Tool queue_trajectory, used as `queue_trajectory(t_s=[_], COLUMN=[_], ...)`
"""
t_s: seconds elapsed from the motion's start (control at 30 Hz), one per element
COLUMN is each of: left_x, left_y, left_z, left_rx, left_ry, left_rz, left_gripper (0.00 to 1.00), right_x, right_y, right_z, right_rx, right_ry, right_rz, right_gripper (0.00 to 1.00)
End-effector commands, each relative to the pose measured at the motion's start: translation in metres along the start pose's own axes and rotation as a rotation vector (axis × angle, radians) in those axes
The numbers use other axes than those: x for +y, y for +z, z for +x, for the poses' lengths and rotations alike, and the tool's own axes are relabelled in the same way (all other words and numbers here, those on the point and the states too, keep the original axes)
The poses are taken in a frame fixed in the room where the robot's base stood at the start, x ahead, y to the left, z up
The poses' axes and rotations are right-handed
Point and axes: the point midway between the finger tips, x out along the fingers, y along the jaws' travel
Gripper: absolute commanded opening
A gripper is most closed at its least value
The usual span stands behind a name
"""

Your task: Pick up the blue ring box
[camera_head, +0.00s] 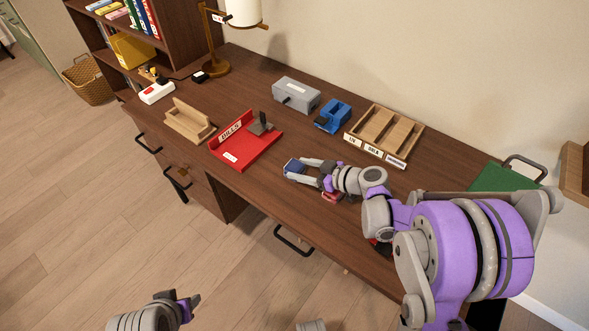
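The small dark blue ring box (293,166) is at the fingertips of my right gripper (294,171), over the middle of the brown desk (240,185). The two grey fingers lie on either side of it and look closed on its sides. The fingers hide part of the box. I cannot tell whether it touches the desk or is slightly above it. My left gripper (188,304) is low in the view, over the floor, away from the desk. Its finger opening is not clear.
A red tray (245,157), wooden holder (190,122), grey box (296,95), blue dispenser (333,117) and wooden compartment tray (350,135) stand behind and left. A small red object (331,197) lies beneath my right gripper. A lamp (213,50) stands at the back.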

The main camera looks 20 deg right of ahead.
Motion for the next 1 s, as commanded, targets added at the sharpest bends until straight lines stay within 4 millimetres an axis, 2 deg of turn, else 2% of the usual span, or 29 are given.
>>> queue_trajectory(t_s=[0.03,0.2,0.27,0.3,0.57,0.67,1.0], left_x=[0.000,0.000,0.000,0.000,0.000,0.000,0.000], left_y=[0.000,0.000,0.000,0.000,-0.001,-0.003,-0.010], left_z=[0.000,0.000,0.000,0.000,-0.002,-0.006,-0.022], left_rx=[0.000,0.000,0.000,0.000,0.001,0.002,0.008], left_ry=[0.000,0.000,0.000,0.000,0.000,0.000,0.000], left_rz=[0.000,0.000,0.000,0.000,0.000,0.000,0.000], left_gripper=[0.50,0.50,0.50,0.50,0.50,0.50,0.50], right_x=[0.000,0.000,0.000,0.000,0.000,0.000,0.000], right_y=[0.000,0.000,0.000,0.000,-0.005,-0.017,-0.078], right_z=[0.000,0.000,0.000,0.000,-0.002,-0.007,-0.033], right_rx=[0.000,0.000,0.000,0.000,0.000,0.001,0.001], right_ry=[0.000,0.000,0.000,0.000,0.000,0.000,0.000], right_rz=[0.000,0.000,0.000,0.000,0.000,0.000,0.000], right_gripper=[0.51,0.21,0.10,0.08,0.08,0.08,0.08])
